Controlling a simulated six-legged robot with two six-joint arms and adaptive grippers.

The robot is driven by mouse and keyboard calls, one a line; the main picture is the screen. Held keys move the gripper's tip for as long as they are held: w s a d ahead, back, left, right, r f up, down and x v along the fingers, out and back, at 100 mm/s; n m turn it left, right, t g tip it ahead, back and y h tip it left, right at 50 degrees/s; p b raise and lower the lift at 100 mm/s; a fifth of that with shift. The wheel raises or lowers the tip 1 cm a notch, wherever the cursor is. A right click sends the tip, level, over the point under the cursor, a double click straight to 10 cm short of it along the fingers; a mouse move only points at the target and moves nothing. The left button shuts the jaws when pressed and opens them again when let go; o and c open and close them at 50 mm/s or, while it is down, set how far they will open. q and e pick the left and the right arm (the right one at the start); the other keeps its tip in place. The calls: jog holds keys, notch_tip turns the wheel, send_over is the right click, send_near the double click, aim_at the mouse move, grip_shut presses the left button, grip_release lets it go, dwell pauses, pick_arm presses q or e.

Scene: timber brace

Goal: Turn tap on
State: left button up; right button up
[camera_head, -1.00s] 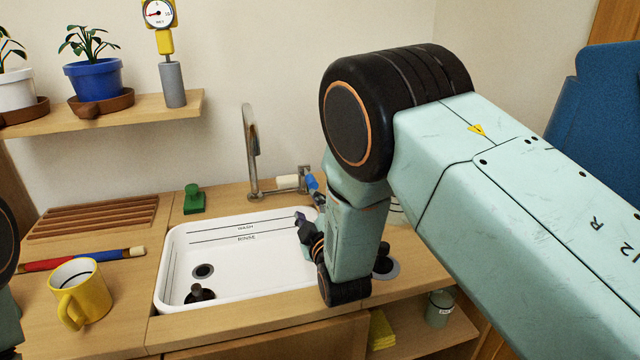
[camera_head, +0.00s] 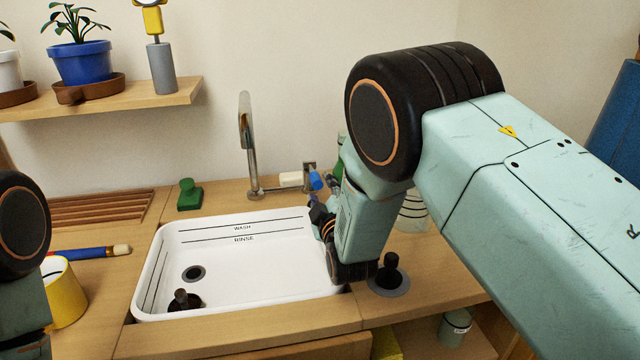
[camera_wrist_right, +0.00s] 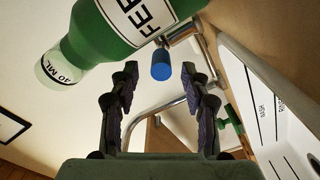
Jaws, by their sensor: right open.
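The metal tap (camera_head: 249,150) rises behind the sink, its spout curving up. A side arm ends in a blue handle (camera_head: 315,180), also seen in the right wrist view (camera_wrist_right: 161,65). My right gripper (camera_head: 325,199) is just in front of the handle, partly hidden by my own wrist. In the right wrist view its two fingers (camera_wrist_right: 160,80) are open and empty, with the blue handle beyond the tips, between them and apart from both. Part of my left arm shows at the left edge, but its gripper is out of view.
A green bottle (camera_wrist_right: 125,22) stands close to the handle. The white sink (camera_head: 240,275) lies in front of the tap. A green stopper-like object (camera_head: 190,195) sits left of the tap, a black knob (camera_head: 390,272) right of the sink. A yellow mug (camera_head: 64,295) stands at left.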

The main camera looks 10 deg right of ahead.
aim_at(317, 182)
jog(key=w, duration=0.3)
jog(key=shift+w+a+b, duration=0.15)
jog(key=shift+a+b, duration=0.1)
jog(key=shift+b, duration=0.15)
jog(key=shift+w+d, duration=0.1)
jog(key=shift+w, duration=0.5)
jog(key=shift+c, duration=0.3)
grip_shut()
